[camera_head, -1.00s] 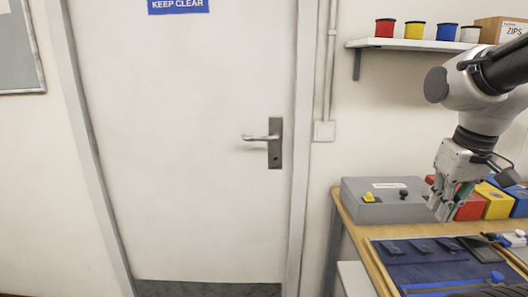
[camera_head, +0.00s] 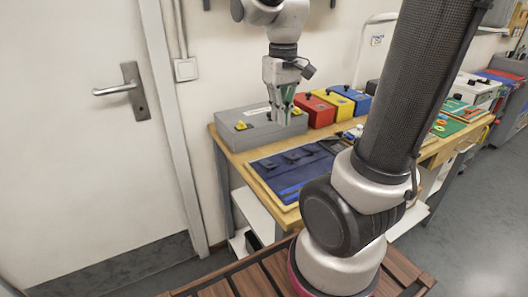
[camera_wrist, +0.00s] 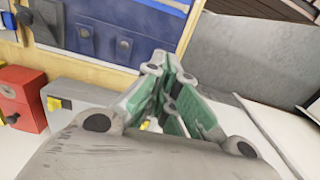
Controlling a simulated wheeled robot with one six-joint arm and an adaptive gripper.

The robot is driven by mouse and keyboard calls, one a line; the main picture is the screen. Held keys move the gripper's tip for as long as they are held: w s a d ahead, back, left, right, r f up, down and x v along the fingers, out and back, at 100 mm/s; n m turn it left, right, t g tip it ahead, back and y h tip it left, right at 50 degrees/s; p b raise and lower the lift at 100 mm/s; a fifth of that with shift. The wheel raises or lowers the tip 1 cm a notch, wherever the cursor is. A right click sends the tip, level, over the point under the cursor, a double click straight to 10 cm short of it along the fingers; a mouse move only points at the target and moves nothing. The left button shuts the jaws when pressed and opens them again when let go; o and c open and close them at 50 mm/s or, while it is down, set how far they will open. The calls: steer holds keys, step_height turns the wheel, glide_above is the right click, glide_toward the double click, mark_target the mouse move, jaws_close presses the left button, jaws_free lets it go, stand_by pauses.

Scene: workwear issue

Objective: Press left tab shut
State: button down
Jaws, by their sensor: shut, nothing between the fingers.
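A navy cloth panel (camera_head: 285,180) lies on a board on the wooden table, with several darker tabs across its back part. The leftmost tab (camera_head: 270,168) lies nearly flat; I cannot tell whether it is fastened. In the wrist view, two tabs (camera_wrist: 86,40) (camera_wrist: 124,46) with round studs show on the panel. My gripper (camera_head: 281,121) points down near the right part of a grey box, behind the panel and apart from the tabs. Its green-padded fingers (camera_wrist: 165,72) are together and empty.
My arm hides the panel's right side. A door (camera_head: 80,140) is at left.

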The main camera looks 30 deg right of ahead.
steer(key=w+f+g, duration=0.2)
steer(key=w+f, duration=0.1)
steer(key=w, duration=0.4)
glide_toward(266, 163)
steer(key=shift+g, duration=0.4)
steer(key=x, duration=0.5)
steer(key=shift+s+f, duration=0.15)
steer(key=shift+f, duration=0.55)
steer(key=shift+s, duration=0.15)
